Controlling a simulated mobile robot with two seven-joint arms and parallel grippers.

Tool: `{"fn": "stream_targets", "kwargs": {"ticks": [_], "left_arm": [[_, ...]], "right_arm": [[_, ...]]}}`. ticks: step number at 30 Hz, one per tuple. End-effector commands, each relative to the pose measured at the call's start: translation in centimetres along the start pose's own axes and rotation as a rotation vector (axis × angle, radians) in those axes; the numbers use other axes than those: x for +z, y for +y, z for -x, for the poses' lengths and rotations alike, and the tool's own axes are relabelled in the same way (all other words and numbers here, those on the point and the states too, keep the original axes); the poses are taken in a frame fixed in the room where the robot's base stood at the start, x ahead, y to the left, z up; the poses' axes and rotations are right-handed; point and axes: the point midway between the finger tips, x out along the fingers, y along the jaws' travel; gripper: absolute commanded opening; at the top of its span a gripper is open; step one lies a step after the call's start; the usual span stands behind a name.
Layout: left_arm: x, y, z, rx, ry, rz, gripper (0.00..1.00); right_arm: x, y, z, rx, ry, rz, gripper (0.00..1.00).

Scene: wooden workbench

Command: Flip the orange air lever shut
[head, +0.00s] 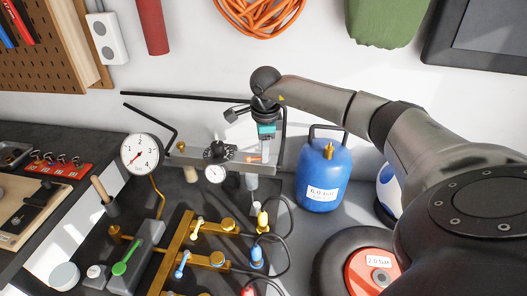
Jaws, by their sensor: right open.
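The small orange lever (255,159) shows at the right end of the grey metal bar (192,157), close to the pipe and hose fittings on the bench. My right gripper (262,150) comes down from above, just over or beside the lever. It is open, and its fingers are small and partly hidden against the bar. I cannot tell whether it touches the lever. My left gripper is not in view.
A round gauge (140,153) and a smaller dial (215,174) stand left of the gripper. A blue tank (322,177) stands to the right. Brass manifolds (181,246) with coloured valves and black hoses fill the front. A green lever (126,256) lies front left.

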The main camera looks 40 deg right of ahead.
Motion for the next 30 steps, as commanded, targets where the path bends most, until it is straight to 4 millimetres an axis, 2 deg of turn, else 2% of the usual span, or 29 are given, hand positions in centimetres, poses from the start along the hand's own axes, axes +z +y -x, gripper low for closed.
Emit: {"fn": "stream_targets", "kwargs": {"ticks": [5, 14, 25, 30], "left_arm": [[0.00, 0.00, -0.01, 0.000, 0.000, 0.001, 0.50], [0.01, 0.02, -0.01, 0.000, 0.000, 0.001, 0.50], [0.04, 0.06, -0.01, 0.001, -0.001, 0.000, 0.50], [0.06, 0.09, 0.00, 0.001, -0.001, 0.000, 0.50]], "right_arm": [[-0.03, 0.04, -1.24, 0.001, 0.001, -0.001, 0.43], [-0.02, 0.02, -1.34, 0.000, 0.000, 0.000, 0.42], [-0.02, 0.01, -1.30, 0.000, 0.000, 0.000, 0.00], [-0.02, 0.01, -1.29, 0.000, 0.000, -0.001, 0.00]]}}
